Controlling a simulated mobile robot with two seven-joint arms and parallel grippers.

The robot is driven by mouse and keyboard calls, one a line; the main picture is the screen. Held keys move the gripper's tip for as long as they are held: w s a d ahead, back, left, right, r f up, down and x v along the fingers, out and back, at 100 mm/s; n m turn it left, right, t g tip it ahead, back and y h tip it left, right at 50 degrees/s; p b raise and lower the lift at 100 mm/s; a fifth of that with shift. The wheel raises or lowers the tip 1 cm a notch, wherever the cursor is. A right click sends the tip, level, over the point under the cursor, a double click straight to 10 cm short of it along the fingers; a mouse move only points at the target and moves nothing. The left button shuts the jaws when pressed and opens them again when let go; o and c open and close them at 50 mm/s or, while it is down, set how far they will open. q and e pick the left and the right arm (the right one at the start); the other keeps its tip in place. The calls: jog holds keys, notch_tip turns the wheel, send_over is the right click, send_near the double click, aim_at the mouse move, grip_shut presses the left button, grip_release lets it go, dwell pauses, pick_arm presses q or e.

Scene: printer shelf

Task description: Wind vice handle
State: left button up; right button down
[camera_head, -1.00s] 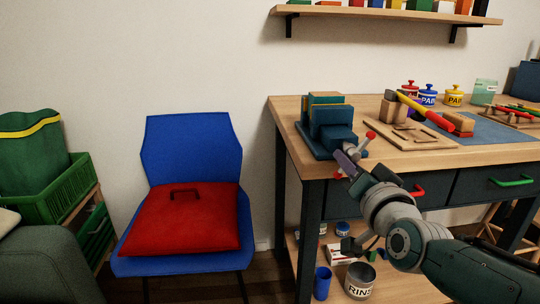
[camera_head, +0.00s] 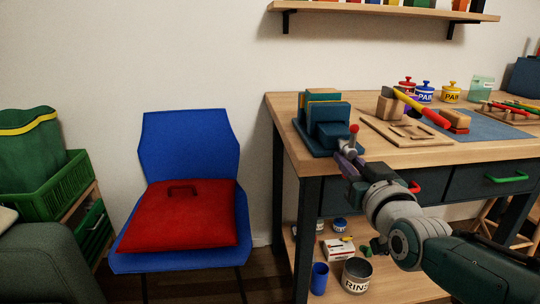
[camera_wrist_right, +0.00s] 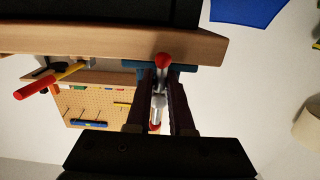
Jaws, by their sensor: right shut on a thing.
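The blue-green vice (camera_head: 328,122) stands on the left front corner of the wooden workbench. Its metal handle with red ball ends is at the vice's front; one red ball (camera_head: 354,128) shows at the top in the head view. My right gripper (camera_head: 349,157) is at the handle, just off the bench's front edge, and covers the lower part. In the right wrist view the handle (camera_wrist_right: 160,92) runs lengthwise between the two dark fingers of my right gripper (camera_wrist_right: 161,76), which is shut on it. My left gripper is not in view.
On the workbench (camera_head: 400,157), right of the vice, lie a wooden board (camera_head: 392,137) and a yellow-and-red handled tool (camera_head: 420,108). Paint pots stand behind. A blue chair (camera_head: 190,145) with a red cushion (camera_head: 180,215) stands left. Drawers with red and green handles are under the bench top.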

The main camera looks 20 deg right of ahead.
jog(key=shift+w+r+t, duration=0.15)
jog(key=shift+r+t, duration=0.15)
jog(key=shift+r, duration=0.35)
jog(key=c, duration=1.1)
grip_release()
jog(key=shift+c, duration=0.2)
jog(key=shift+o, duration=1.4)
jog(key=shift+f, duration=0.3)
jog(key=shift+s, duration=0.2)
jog(key=shift+s, duration=0.2)
jog(key=p+v, duration=0.4)
jog(key=v, duration=0.5)
jog(key=shift+s, duration=0.2)
